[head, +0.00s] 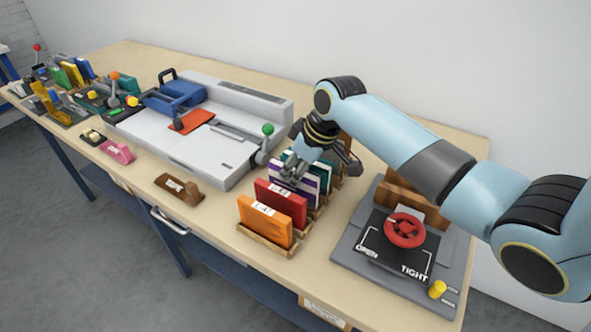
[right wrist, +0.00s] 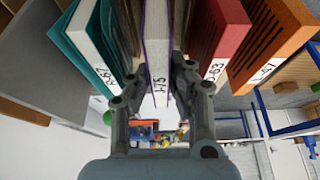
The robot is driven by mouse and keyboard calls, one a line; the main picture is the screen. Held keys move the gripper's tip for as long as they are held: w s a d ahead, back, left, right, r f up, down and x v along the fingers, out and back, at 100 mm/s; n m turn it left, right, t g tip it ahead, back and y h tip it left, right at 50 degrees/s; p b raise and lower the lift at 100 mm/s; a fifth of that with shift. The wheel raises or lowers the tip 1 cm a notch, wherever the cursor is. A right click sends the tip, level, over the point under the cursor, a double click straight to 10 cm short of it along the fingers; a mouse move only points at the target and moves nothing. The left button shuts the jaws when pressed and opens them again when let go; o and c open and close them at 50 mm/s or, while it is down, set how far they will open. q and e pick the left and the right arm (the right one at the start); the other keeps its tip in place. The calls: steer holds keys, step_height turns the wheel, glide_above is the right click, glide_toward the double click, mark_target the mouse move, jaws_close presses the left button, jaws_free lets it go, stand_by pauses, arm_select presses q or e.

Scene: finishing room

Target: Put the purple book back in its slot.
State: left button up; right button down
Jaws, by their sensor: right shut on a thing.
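The purple book (head: 309,190) with a white label stands upright between the red book (head: 283,203) and the teal book (head: 320,172) in the wooden rack (head: 265,243). My right gripper (head: 291,173) is shut on it near its upper edge. In the right wrist view the purple book (right wrist: 157,45), labelled J-75, lies between the two fingers of the gripper (right wrist: 157,85). Its lower edge is hidden behind the red book, so I cannot tell how deep it sits. My left gripper is not in view.
An orange book (head: 265,221) stands at the rack's front end. A vise-like device with a red handwheel (head: 404,230) is close to the right. A large grey-white machine (head: 205,140) stands to the left, with a brown wooden block (head: 178,188) before it.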

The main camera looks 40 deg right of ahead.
steer(key=shift+p, duration=0.35)
steer(key=shift+f+b, duration=0.45)
steer(key=shift+f, duration=0.25)
steer(key=c, duration=1.5)
jaws_free()
steer(key=p+v, duration=0.5)
steer(key=p, duration=0.1)
steer(key=shift+r+p, duration=0.3)
steer(key=shift+r, duration=0.05)
steer(key=shift+s+r, duration=0.15)
steer(key=shift+r, duration=0.05)
steer(key=shift+s+d+r, duration=0.1)
steer(key=shift+s+r, duration=0.05)
steer(key=shift+r, duration=0.1)
steer(key=shift+v, duration=2.2)
